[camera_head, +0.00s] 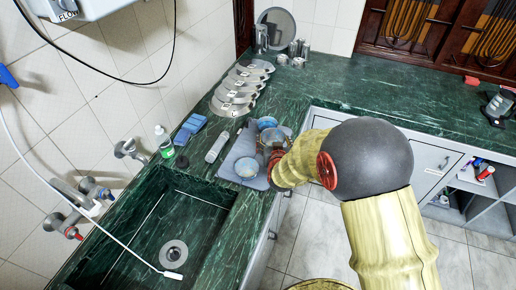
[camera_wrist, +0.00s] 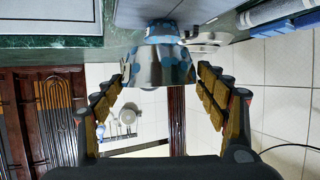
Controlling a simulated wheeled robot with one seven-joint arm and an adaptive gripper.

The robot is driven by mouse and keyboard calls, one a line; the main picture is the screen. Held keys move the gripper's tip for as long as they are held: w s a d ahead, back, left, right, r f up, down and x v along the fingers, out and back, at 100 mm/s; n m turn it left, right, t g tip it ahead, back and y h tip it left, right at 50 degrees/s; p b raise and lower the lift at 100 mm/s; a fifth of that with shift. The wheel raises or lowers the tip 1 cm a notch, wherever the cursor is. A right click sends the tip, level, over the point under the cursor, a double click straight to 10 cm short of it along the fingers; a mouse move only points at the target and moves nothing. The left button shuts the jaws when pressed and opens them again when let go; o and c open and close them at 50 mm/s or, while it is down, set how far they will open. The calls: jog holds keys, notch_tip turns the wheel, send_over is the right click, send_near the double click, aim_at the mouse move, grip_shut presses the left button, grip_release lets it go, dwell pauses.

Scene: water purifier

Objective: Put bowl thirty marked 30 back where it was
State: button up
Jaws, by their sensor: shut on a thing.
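A shiny metal bowl with blue patches (camera_wrist: 158,68) sits between the fingers of my gripper (camera_wrist: 160,88) in the wrist view. My gripper is shut on it. No number is readable on it, so I cannot tell whether it is bowl thirty. In the head view my gripper (camera_head: 274,158) is at the right edge of a grey-blue mat (camera_head: 232,158), partly hidden by my arm. A light blue bowl (camera_head: 248,168) lies on the mat's near part and another blue bowl (camera_head: 267,122) at its far end. A brownish metal bowl (camera_head: 271,136) shows between them, beside my gripper.
A sink (camera_head: 172,235) takes up the near left. The right counter (camera_head: 400,108) is mostly clear.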

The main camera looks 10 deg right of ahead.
jog(key=w+a+f, duration=0.1)
jog(key=w+f, duration=0.1)
jog(key=w+a+f+b, duration=0.1)
jog(key=w+f, duration=0.1)
jog(key=f, duration=0.1)
jog(key=w+a+f+b, duration=0.1)
jog(key=w+a+f, duration=0.1)
jog(key=w, duration=0.1)
jog(key=shift+f, duration=0.15)
jog(key=shift+w+a+f+b, duration=0.1)
jog(key=shift+f+b, duration=0.65)
jog(key=shift+f, duration=0.85)
jog(key=shift+f, duration=0.1)
jog(key=o, duration=1.3)
